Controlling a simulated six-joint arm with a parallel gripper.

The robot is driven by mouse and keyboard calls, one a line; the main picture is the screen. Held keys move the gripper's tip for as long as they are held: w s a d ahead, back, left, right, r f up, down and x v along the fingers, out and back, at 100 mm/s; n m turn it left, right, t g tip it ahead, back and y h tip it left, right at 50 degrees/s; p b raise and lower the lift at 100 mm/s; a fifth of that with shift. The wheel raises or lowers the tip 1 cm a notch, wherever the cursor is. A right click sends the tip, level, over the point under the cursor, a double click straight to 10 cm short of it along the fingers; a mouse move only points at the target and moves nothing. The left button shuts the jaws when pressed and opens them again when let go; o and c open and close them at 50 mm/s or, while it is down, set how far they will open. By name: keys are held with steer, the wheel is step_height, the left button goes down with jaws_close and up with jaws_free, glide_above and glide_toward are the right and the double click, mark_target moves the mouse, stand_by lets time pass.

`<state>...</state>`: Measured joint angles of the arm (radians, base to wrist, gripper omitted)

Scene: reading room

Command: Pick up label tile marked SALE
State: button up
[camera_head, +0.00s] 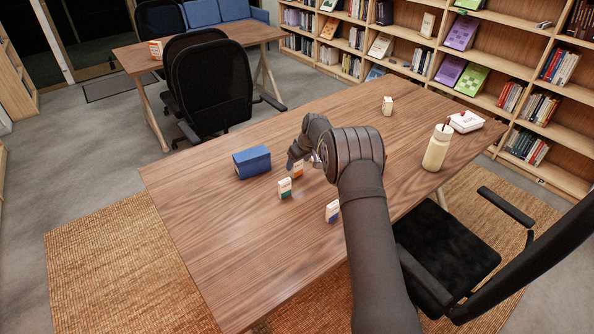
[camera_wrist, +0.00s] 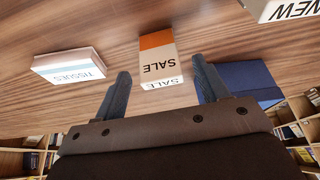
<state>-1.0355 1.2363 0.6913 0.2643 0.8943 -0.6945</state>
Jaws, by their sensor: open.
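The SALE label tile (camera_wrist: 158,58) is a small cream block with an orange band. In the wrist view it stands on the wooden table, ahead of and between the fingers of my gripper (camera_wrist: 160,76), with its lettering upside down. The fingers are apart, and I see no contact with the tile. In the head view the tile (camera_head: 298,170) is partly hidden by my gripper (camera_head: 303,163), which is low over the table. A tile marked TISSUES (camera_wrist: 70,68) lies to the left in the wrist view, and one marked NEW (camera_wrist: 288,10) at the upper right.
A blue box (camera_head: 252,161) is left of my gripper. A teal-banded tile (camera_head: 285,188) and a purple-banded tile (camera_head: 333,211) stand nearby. A cream bottle (camera_head: 437,147) and a white box (camera_head: 466,122) are at the right. The table's front left is clear.

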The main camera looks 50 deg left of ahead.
steer(key=shift+x, duration=1.25)
steer(key=c, duration=1.1)
